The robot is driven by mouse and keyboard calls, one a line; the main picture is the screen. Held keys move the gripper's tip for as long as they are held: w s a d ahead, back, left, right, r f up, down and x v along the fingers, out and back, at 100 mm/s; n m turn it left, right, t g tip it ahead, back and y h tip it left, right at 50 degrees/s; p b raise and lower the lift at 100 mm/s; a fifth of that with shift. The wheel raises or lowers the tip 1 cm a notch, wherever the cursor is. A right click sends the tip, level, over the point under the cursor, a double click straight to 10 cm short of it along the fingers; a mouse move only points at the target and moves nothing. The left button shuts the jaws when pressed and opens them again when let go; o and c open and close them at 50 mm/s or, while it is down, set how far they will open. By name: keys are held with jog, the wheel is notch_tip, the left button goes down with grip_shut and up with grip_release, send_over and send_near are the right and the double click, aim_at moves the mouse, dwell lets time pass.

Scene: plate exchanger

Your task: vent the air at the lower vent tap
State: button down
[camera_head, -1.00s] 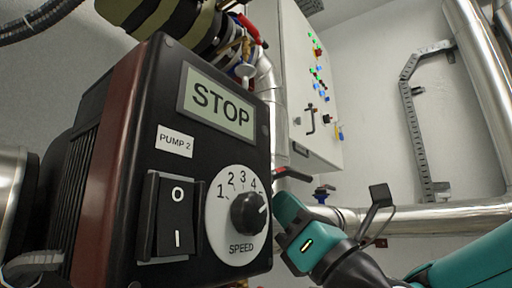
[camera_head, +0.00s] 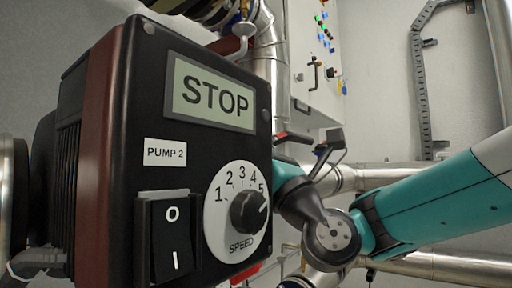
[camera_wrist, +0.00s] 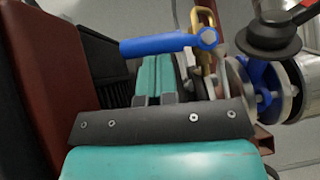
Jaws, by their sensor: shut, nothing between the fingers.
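In the wrist view a tap with a blue lever (camera_wrist: 155,45) and a brass-yellow body (camera_wrist: 206,18) stands just past my fingertips. The lever lies nearly level, its bolted end at the right. I cannot tell for sure that this is the lower vent tap. My gripper (camera_wrist: 154,68) is shut and empty, its teal fingers side by side. The fingertips reach up to the lever in the picture; whether they touch it I cannot tell. In the head view the gripper is hidden behind the pump box, and only my wrist and arm show.
The black PUMP 2 box (camera_head: 112,165) fills the left of the head view, its display (camera_head: 213,95) reading STOP. Pipes (camera_head: 430,265) run behind my arm. A grey cabinet (camera_head: 312,60) hangs behind. In the wrist view a blue valve part (camera_wrist: 262,80) and a red-handled black cap (camera_wrist: 270,38) stand at right.

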jog(key=shift+s+r+p, duration=0.1)
jog(key=shift+r+p, duration=0.25)
jog(key=shift+p, duration=0.1)
jog(key=shift+f, duration=0.1)
